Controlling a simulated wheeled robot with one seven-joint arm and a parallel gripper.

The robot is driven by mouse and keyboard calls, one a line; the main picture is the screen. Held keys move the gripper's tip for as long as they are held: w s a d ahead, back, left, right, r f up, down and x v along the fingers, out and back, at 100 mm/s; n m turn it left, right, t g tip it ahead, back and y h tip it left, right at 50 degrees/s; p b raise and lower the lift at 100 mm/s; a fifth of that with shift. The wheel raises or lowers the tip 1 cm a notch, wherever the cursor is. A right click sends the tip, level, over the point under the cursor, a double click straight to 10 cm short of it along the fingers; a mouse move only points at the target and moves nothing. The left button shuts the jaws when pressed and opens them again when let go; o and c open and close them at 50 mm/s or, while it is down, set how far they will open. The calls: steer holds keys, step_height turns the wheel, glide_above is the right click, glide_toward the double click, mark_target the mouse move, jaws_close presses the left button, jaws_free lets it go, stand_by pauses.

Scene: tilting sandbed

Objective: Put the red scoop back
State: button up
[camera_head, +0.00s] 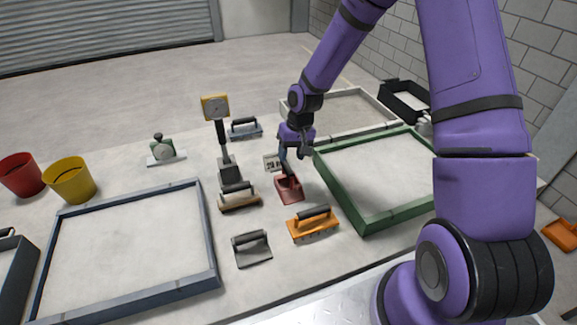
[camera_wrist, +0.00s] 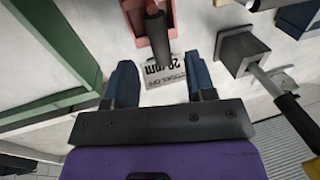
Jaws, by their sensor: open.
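The red scoop (camera_head: 289,188) lies on the table between the blue-grey framed sandbed and the green-framed one. In the wrist view, part of its red body (camera_wrist: 133,15) shows at the top, with its dark handle (camera_wrist: 157,38) pointing toward me. My gripper (camera_head: 283,158) is above the handle end of the scoop. In the wrist view my gripper (camera_wrist: 162,72) is open, its two blue fingers apart, with the handle's end lined up between the tips. No contact with the handle is visible. A printed card (camera_wrist: 163,72) reading "20 mm" lies below, between the fingers.
An orange float (camera_head: 313,224), a grey float (camera_head: 252,248) and a tan float (camera_head: 239,196) lie near the scoop. The green frame (camera_head: 345,201) is close on the right.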

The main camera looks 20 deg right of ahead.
steer(key=s+d+r+t+h, duration=0.1)
steer(key=s+r, duration=0.3)
steer(key=r, duration=0.5)
steer(key=s+d+r+t+h, duration=0.15)
steer(key=s+r, duration=0.25)
steer(key=r, duration=0.5)
steer(key=s+d+r+h, duration=0.1)
steer(key=s+d+r, duration=0.1)
steer(key=s+r, duration=0.5)
steer(key=s+r+t, duration=0.1)
steer(key=s+r, duration=0.4)
steer(key=s, duration=0.2)
steer(key=s+d+r+t+y, duration=0.1)
steer(key=s+r, duration=0.5)
steer(key=s, duration=0.2)
steer(key=shift+s+t, duration=0.25)
steer(key=shift+t, duration=0.1)
steer(key=shift+d, duration=0.15)
